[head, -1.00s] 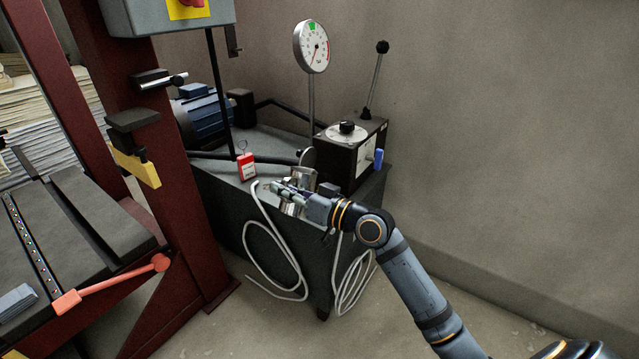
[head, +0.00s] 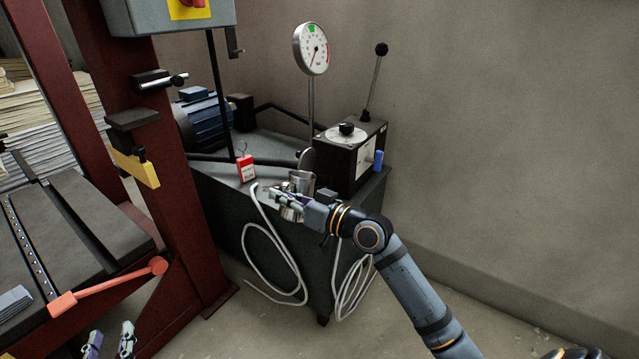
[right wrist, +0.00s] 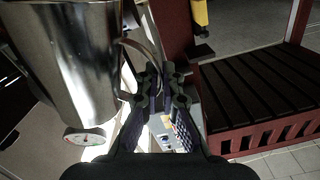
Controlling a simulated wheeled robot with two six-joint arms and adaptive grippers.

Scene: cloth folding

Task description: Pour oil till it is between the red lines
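A shiny metal jug (head: 301,182) is at the front of the dark green tank (head: 225,200), roughly upright; I cannot tell whether it touches the tank top. In the right wrist view the jug (right wrist: 75,60) fills the upper left, with its curved handle running in between my fingers. My right gripper (head: 285,203) is shut on that handle; its fingertips (right wrist: 164,88) are close together there. My left gripper (head: 110,346) is open and empty at the bottom left edge of the head view. No oil and no red level lines can be made out.
A red and white tag-like piece (head: 246,168) stands left of the jug. A round dial gauge (head: 311,48) on a post and a black control box (head: 350,155) with a lever stand behind. A dark red press frame (head: 185,200) is at left. Pale hoses (head: 270,260) hang in front.

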